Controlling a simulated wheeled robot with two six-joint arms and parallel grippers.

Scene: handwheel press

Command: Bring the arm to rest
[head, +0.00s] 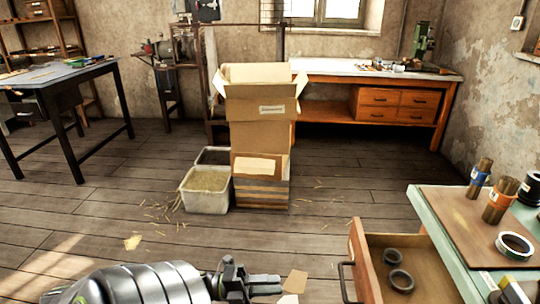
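My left arm comes in along the bottom edge from the left, its grey ribbed forearm lying low across the picture. My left gripper (268,284) points right, with its dark fingers close together and nothing seen between them. It is over the wooden floor (140,205), left of the open drawer, and apart from it. The handwheel press is not clearly seen; a green machine (422,42) stands on the back bench.
An open drawer (362,262) with dark rings inside juts from the green-edged bench (425,205) at the right. Brown cylinders (499,200) and a tape roll (515,245) stand on it. Cardboard boxes (262,135) and a grey bin (205,190) are mid-floor. Floor left of the drawer is mostly clear.

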